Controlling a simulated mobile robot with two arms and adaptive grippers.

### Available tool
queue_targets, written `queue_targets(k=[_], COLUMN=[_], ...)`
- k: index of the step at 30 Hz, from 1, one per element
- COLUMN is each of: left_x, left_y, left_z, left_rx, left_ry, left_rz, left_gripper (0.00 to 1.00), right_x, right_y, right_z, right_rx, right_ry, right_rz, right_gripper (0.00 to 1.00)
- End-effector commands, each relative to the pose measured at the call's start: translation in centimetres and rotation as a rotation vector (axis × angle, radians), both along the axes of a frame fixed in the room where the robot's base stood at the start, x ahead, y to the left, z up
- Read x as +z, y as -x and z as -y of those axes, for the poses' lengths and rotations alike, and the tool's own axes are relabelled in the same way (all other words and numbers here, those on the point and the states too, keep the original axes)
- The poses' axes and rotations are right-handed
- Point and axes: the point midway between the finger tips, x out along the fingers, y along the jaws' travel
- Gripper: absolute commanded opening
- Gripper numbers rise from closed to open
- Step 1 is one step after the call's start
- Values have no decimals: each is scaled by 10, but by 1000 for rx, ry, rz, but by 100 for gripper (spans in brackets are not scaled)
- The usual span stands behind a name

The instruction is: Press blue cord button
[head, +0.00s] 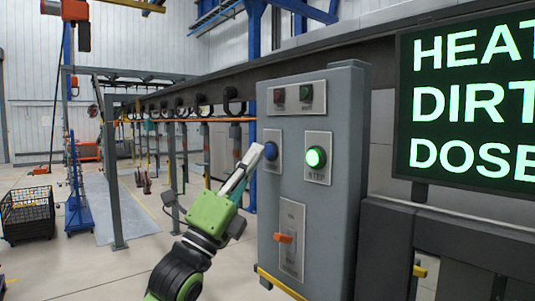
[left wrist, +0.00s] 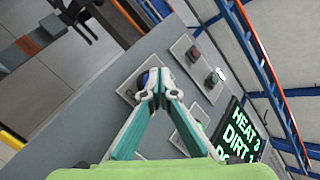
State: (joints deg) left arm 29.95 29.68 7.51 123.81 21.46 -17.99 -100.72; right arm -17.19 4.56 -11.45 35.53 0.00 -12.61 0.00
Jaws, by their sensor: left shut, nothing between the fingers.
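The blue button (head: 270,151) sits on a light plate on the left part of the grey control box's front (head: 283,125). My left gripper (head: 256,152) is shut and empty, its fingertips at the left edge of the blue button in the head view. In the left wrist view the blue button (left wrist: 144,78) shows just left of the closed fingertips (left wrist: 157,84), partly hidden behind them. I cannot tell whether they touch it. The label on its plate is not readable. My right gripper is not in view.
A lit green STEP button (head: 315,158) is right of the blue one. A display (head: 470,100) hangs at right. A wire cart (head: 27,213) stands far left.

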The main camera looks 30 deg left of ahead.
Motion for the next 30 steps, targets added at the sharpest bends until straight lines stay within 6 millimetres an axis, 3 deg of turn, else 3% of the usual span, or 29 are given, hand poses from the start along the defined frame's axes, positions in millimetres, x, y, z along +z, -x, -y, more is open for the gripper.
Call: queue_targets(k=[13, 30], left_x=[0, 0], left_y=[7, 50], left_z=[-3, -20], left_rx=[1, 1], left_ry=[-1, 0], left_rz=[2, 2], left_gripper=[0, 0], right_x=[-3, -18], right_y=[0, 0], right_z=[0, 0], right_rx=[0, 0], right_ry=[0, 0], right_rz=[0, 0], right_gripper=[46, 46])
